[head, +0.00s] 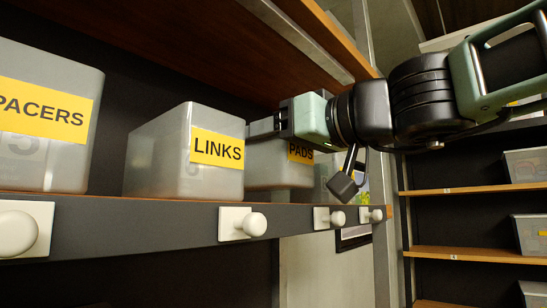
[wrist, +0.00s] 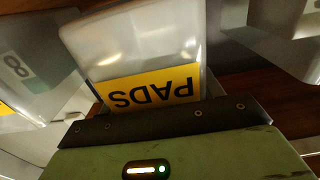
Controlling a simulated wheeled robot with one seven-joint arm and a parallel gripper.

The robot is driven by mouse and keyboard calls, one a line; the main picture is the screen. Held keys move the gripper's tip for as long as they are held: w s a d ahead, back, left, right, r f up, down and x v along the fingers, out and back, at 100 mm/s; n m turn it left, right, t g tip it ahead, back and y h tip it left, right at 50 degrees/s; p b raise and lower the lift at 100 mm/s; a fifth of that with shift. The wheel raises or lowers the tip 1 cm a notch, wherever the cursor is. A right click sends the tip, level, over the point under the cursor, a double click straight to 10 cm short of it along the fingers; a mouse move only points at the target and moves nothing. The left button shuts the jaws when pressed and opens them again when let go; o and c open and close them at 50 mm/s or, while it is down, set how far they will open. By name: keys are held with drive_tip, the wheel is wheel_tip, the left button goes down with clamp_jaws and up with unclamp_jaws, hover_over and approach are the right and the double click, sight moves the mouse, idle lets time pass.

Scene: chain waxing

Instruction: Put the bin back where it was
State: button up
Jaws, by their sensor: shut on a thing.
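The translucent grey PADS bin (head: 268,170), with a yellow label, is at the shelf behind and to the right of the LINKS bin. My gripper (head: 264,128) is at the upper part of the PADS bin, shut on it. In the wrist view the PADS bin (wrist: 145,45) is directly in front of my gripper (wrist: 155,108), its label upside down. The fingertips' contact is mostly hidden. The bin's underside looks slightly above the shelf board, but I cannot tell for sure.
The LINKS bin (head: 165,155) and the PACERS-labelled bin (head: 45,150) stand to the left on the shelf (head: 120,225). White knobs (head: 255,224) line its front edge. A wooden board (head: 200,45) hangs overhead. Another bin (head: 355,180) is farther right.

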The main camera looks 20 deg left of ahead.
drive_tip(key=shift+f, duration=1)
drive_tip(key=shift+f+b, duration=0.15)
drive_tip(key=shift+b, duration=0.2)
drive_tip(key=o, duration=1)
drive_tip(key=shift+r, duration=0.2)
drive_tip(key=b+v, duration=0.4)
drive_tip(key=v, duration=0.8)
